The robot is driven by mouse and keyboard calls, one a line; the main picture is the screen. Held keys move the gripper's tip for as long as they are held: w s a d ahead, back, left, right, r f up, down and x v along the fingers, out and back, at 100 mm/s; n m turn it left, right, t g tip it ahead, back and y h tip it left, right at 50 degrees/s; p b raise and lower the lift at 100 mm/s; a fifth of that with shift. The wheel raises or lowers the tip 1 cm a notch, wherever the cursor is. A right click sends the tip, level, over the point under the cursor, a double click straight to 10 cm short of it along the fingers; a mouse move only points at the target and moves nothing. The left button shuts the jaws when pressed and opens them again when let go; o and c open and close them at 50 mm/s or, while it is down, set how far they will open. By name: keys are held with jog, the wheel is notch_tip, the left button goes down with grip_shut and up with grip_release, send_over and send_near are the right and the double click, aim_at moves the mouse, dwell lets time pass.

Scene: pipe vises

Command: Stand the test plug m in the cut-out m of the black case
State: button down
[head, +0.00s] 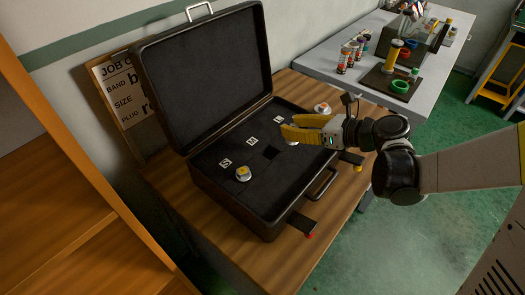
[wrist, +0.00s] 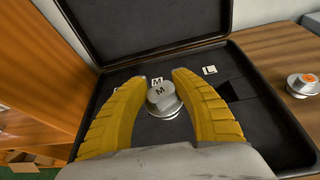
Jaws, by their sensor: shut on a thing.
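The test plug m (wrist: 160,97) is a pale grey stepped cylinder with an M on its top. My gripper (head: 285,128) has its yellow fingers on either side of it, shut on it, over the open black case (head: 222,200). In the head view the plug shows only partly beneath the fingers. The cut-out m (head: 271,153) is a dark, empty square hole beside the M label (head: 252,140), to the lower left of my fingers. In the wrist view the plug hides this cut-out, with the M label (wrist: 157,80) just behind it.
Another plug (head: 243,173) stands by the S label (head: 225,162). The dark L cut-out (wrist: 238,90) shows in the wrist view. The raised lid (head: 205,75) stands behind.

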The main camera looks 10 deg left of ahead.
jog(key=shift+s+a+f+b, duration=0.1)
jog(key=shift+a+f+b, duration=0.55)
jog(key=shift+a+f, duration=0.5)
jog(key=shift+a+f+b, duration=0.6)
jog(key=shift+a+f, duration=0.25)
jog(key=shift+f, duration=0.55)
jog(key=shift+s+a+f+b, duration=0.1)
jog(key=shift+a+f+b, duration=0.55)
jog(key=shift+a+f, duration=0.5)
jog(key=shift+d+f, duration=0.1)
jog(key=shift+d, duration=0.05)
jog(key=shift+f, duration=0.3)
jog(key=c, duration=1.1)
grip_release()
jog(key=shift+o, duration=0.2)
jog(key=shift+r, duration=0.1)
jog(key=shift+r, duration=0.2)
jog(key=p+v, duration=0.3)
jog(key=v, duration=0.9)
jog(key=shift+w, duration=0.1)
